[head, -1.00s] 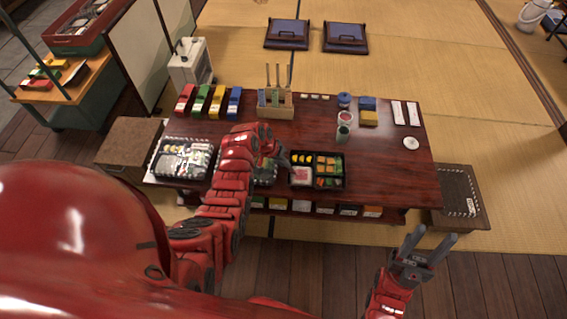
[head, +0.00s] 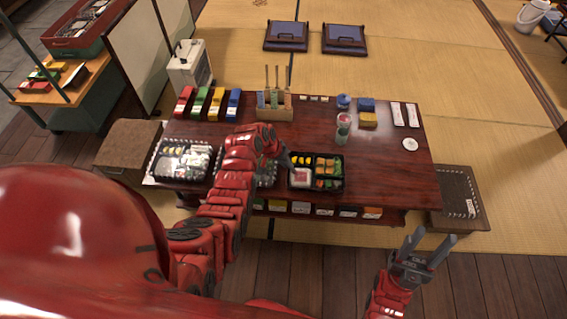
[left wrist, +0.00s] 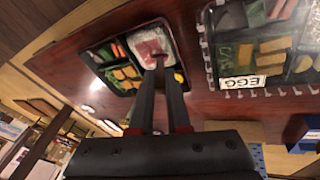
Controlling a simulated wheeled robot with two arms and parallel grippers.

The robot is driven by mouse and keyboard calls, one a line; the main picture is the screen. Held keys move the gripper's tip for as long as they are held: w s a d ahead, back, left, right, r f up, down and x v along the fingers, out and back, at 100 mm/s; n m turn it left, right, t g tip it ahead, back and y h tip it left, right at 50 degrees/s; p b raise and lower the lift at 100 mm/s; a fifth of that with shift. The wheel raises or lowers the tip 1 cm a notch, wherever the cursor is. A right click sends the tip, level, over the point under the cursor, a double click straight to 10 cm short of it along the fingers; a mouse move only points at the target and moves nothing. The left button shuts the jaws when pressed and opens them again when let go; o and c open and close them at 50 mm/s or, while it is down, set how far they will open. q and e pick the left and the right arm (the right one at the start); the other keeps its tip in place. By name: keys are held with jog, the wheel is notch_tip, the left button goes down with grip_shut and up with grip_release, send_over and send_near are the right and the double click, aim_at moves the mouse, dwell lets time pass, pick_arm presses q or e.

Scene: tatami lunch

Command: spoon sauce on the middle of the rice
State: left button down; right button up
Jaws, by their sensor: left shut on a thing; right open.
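The lunch box (head: 341,188) is a black divided tray on the low table. Its front left compartment holds white rice (head: 294,184) with a red patch of sauce on its middle. The rice also shows in the left wrist view (left wrist: 141,38), with red on top. My left gripper (head: 288,160) is beside and above the rice, its fingers pointing toward it. It is shut on a thin thing, likely the spoon, mostly hidden by the fingers; I cannot tell whether it touches the rice. My right gripper (head: 427,243) is open and empty, in front of the table.
A cup with red contents (head: 344,118) and a green cup (head: 342,135) stand behind the lunch box. Another packed box (head: 157,171) lies at the left, and one is partly hidden behind my left arm. A wooden rack (head: 262,114) stands at the back. The table's right part is mostly clear.

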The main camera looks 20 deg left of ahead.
pick_arm(q)
jog(key=shift+w+d, duration=0.1)
jog(key=shift+d, duration=0.4)
jog(key=shift+d, duration=0.1)
jog(key=shift+w+d, duration=0.2)
jog(key=shift+d, duration=0.3)
jog(key=shift+w+d, duration=0.15)
jog(key=shift+d, duration=0.3)
jog(key=shift+d, duration=0.1)
jog(key=shift+w+d, duration=0.3)
jog(key=shift+d, duration=0.6)
jog(key=shift+p, duration=0.35)
notch_tip(320, 180, up, 7)
jog(key=p, duration=0.4)
